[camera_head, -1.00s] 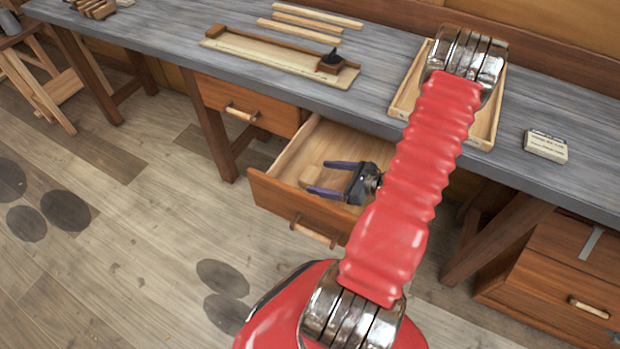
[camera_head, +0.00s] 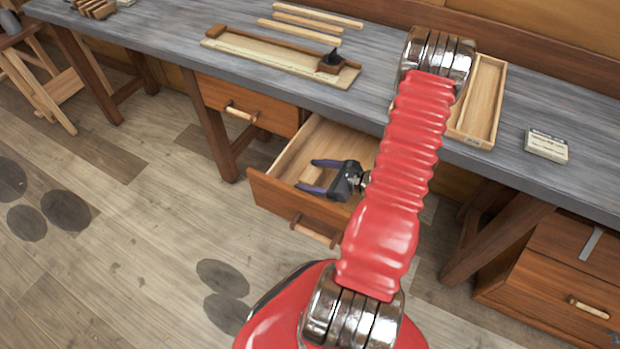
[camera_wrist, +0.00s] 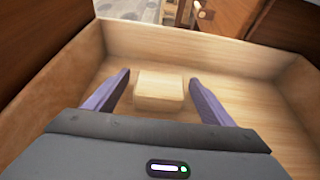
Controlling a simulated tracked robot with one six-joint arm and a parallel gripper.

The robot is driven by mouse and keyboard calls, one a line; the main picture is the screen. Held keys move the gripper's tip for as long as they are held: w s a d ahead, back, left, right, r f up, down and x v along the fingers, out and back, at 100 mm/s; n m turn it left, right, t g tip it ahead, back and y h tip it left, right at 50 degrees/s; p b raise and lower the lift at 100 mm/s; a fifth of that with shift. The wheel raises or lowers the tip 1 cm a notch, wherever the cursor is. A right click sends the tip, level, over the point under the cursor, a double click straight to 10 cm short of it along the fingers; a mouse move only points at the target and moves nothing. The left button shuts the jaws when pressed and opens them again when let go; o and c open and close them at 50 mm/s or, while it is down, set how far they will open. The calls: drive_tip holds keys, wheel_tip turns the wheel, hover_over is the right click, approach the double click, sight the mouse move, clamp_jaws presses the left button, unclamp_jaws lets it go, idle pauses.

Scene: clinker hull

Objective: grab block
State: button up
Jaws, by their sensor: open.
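A pale wooden block (camera_wrist: 160,88) lies on the floor of the open drawer (camera_wrist: 265,60). In the wrist view it sits between the two purple fingers of my gripper (camera_wrist: 159,88), with a gap on each side. My gripper is open and empty. In the head view my gripper (camera_head: 318,176) is over the open drawer (camera_head: 283,195), fingers pointing left. The block is hard to make out there, as it blends with the drawer wood near the fingers.
The grey workbench (camera_head: 400,85) runs above the drawer. A wooden tray (camera_head: 484,100) and a small labelled box (camera_head: 546,146) stand on it at right. The drawer walls surround my gripper closely.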

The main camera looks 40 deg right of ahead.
sight(312, 175)
drive_tip(key=shift+c, duration=0.7)
drive_tip(key=c, duration=1)
drive_tip(key=shift+r, duration=0.15)
drive_tip(key=shift+r, duration=4.9)
